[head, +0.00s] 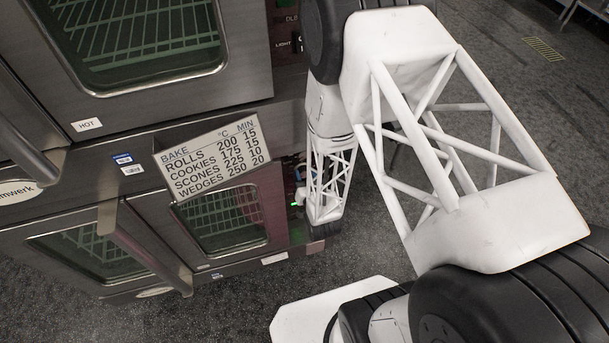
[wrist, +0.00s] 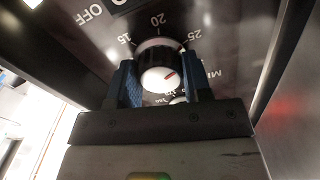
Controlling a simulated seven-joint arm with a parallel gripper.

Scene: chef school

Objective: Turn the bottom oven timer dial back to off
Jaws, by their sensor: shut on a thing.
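In the head view, the bottom oven (head: 215,222) is at lower left. My arm reaches down to the right end of its front and hides the dial there.
An OFF label (wrist: 90,12) is at the wrist view's upper left. The top oven (head: 150,45) stands above the bottom one. A bake-time sign (head: 212,157) hangs between them. Oven handles (head: 150,250) stick out at left. Open floor (head: 240,312) lies in front.

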